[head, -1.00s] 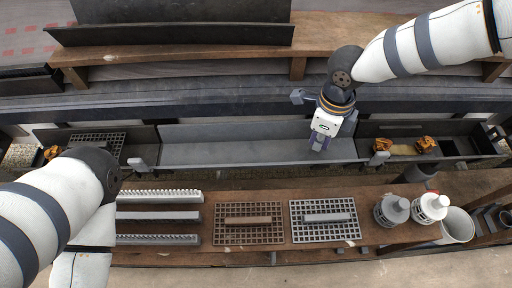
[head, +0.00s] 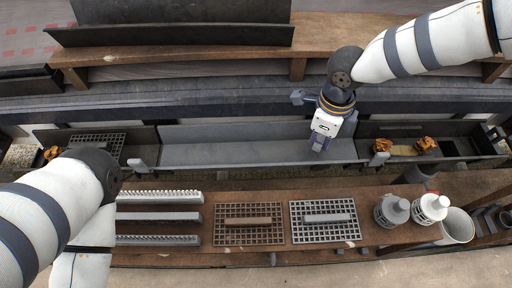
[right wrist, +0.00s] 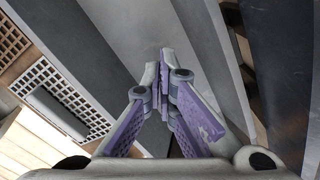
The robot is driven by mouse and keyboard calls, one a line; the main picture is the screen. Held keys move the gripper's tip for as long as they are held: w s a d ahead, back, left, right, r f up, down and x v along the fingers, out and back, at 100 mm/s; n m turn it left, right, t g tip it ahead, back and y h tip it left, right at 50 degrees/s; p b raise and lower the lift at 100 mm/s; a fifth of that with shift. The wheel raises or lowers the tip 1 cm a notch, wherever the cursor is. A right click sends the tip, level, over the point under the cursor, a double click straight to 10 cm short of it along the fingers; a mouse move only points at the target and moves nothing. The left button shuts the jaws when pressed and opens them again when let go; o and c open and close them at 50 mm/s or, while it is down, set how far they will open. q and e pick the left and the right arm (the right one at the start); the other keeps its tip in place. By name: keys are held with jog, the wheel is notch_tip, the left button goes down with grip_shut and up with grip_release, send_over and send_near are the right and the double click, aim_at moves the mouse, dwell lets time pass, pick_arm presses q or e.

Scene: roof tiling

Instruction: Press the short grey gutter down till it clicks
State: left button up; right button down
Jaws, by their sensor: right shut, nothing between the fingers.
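The short grey gutter (head: 235,152) is the lighter trough in the middle of the gutter line, between two darker gutter runs. Grey brackets (head: 138,164) and (head: 381,159) stand near its left and right ends. My right gripper (head: 319,147) is shut and empty, pointing down into the trough near its right end. In the right wrist view, the closed purple-padded fingers (right wrist: 165,80) are over the grey gutter (right wrist: 130,28); I cannot tell whether they touch it. My left arm comes in at the left, but its gripper is out of view.
Clumps of orange-brown leaves (head: 426,144) lie in the right dark gutter (head: 470,145). The bench (head: 275,183) in front holds grates (head: 325,232), toothed strips (head: 158,197), white-grey fittings (head: 430,208) and a white bucket (head: 457,226). A wooden beam (head: 340,52) crosses behind.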

pick_arm(q)
jog(key=shift+s+f+b, duration=0.1)
jog(key=shift+f+b, duration=0.3)
jog(key=shift+b, duration=0.05)
pick_arm(e)
jog(key=shift+f, duration=1.1)
dwell(0.6)
pick_arm(q)
jog(key=shift+t, duration=0.3)
jog(key=r+p, duration=0.2)
jog(key=w+r+p, duration=0.1)
jog(key=r+p, duration=0.2)
jog(key=shift+w+p, duration=0.15)
jog(key=shift+p, duration=0.2)
pick_arm(e)
notch_tip(320, 180, up, 9)
